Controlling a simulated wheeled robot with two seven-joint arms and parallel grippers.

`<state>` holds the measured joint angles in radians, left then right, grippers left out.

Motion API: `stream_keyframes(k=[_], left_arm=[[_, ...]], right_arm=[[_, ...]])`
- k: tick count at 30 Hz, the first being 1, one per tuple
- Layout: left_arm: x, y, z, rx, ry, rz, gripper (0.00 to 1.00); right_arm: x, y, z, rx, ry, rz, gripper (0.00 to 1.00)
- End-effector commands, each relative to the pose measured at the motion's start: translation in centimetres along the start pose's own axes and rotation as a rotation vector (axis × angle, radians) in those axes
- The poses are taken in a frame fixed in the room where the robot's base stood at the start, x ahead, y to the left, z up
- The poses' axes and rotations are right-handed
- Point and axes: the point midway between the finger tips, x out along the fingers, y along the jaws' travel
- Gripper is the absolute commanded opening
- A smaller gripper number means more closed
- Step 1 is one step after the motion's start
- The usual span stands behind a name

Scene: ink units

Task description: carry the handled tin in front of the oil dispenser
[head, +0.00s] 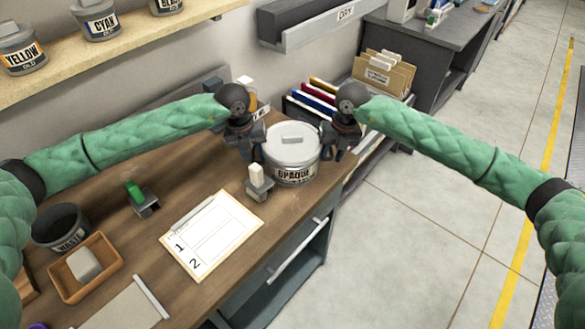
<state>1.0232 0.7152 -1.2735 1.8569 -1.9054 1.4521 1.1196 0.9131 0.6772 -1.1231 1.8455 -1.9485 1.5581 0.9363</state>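The tin (291,158) is a wide pale grey can with a lid and a label reading OPAQUE. It is upright at the right end of the wooden bench. I cannot tell whether its base touches the bench. My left gripper (245,150) points down at the tin's left side and my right gripper (338,150) at its right side, both against or very near it. The side handles and fingertips are hidden or too small to make out. A partly hidden pale container with a yellowish part (247,92) stands behind my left gripper; I cannot tell whether it is the oil dispenser.
A small grey block with a white top (257,182) stands close in front of the tin. A green-topped block (141,199), clipboard (212,233), waste pot (61,226) and wooden tray (87,267) are on the bench. Files (318,95) stand behind right.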

Motion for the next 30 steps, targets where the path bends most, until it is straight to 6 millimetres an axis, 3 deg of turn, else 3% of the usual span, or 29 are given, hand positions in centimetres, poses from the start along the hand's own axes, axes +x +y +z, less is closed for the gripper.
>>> stream_keyframes(k=[7,11,24,30], left_arm=[[-0.2,-0.1,0.0,0.001,0.000,-0.001,0.32],[-1.3,-0.1,0.0,0.000,-0.001,-0.002,0.32],[-9.2,-0.1,0.1,0.000,-0.002,-0.001,0.32],[-11.3,0.0,0.1,0.000,-0.001,0.000,0.32]], right_arm=[[0.0,0.1,0.0,-0.001,0.000,0.001,0.32],[0.0,0.1,0.0,-0.001,0.000,0.001,0.32],[0.0,0.1,0.0,-0.001,0.000,0.001,0.32],[0.0,0.1,0.0,-0.001,0.000,0.001,0.32]])
